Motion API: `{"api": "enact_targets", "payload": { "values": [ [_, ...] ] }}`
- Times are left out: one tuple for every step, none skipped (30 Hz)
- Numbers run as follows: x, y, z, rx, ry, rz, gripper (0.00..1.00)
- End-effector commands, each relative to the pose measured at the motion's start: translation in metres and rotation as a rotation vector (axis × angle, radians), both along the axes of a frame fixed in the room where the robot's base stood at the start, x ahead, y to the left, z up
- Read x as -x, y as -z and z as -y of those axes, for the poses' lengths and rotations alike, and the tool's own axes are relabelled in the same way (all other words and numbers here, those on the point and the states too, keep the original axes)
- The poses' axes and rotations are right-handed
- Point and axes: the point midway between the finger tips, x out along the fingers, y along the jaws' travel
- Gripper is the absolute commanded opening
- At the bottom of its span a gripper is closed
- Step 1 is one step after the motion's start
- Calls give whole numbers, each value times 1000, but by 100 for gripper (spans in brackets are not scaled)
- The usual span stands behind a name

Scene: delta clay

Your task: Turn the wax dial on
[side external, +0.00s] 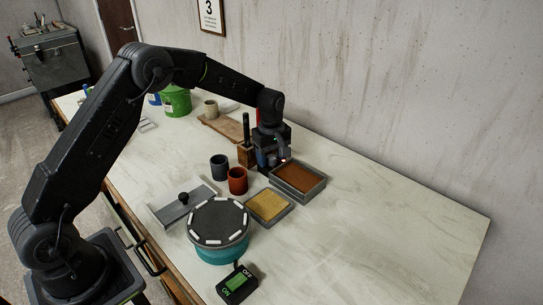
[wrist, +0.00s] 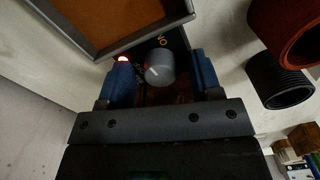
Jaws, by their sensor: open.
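The wax dial (wrist: 160,67) is a round grey knob with a pale pointer line on a dark panel, seen in the wrist view. Orange lettering, apparently "ON", sits just above it, and a red light (wrist: 123,59) glows to its left. My gripper (wrist: 160,80) is open, with one blue finger on each side of the knob; I cannot tell whether either finger touches it. In the side view my gripper (side external: 272,158) is low over the table at the left of the brown-filled tray, and it hides the dial there.
The grey-rimmed brown tray (side external: 322,189) is close beside my gripper; a yellow-filled tray (side external: 290,206) is nearer. A dark cup (side external: 219,167), red-brown cup (side external: 238,181) and tool block (side external: 246,154) stand left. A turntable (side external: 221,251) and ON/OFF switch box (side external: 237,284) are in front. The table's right is clear.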

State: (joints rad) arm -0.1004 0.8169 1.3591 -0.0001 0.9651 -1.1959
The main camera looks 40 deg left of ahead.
Motion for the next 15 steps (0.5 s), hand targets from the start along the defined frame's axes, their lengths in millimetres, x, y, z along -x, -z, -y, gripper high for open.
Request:
{"api": "enact_targets", "payload": {
  "values": [
    [0, 0, 0, 0, 0, 0, 59],
    [0, 0, 0, 0, 0, 0, 59],
    [0, -2, 0, 0, 0, 0, 59],
    [0, -3, 0, 0, 0, 1, 59],
    [0, -5, 0, -1, 0, 1, 59],
    [0, -10, 0, 0, 0, 2, 59],
    [-1, -14, 0, 0, 0, 3, 59],
    [-1, -18, 0, 0, 0, 4, 59],
    [-1, -25, 0, 0, 0, 4, 59],
    [0, -31, 0, 0, 0, 4, 59],
    [-1, -38, 0, -1, 0, 5, 59],
    [-1, -47, 0, -1, 0, 5, 59],
    [-1, -54, 0, 0, 0, 6, 59],
    [-1, -62, 0, -1, 0, 5, 59],
    [-1, -70, 0, -1, 0, 4, 59]
  ]
}}
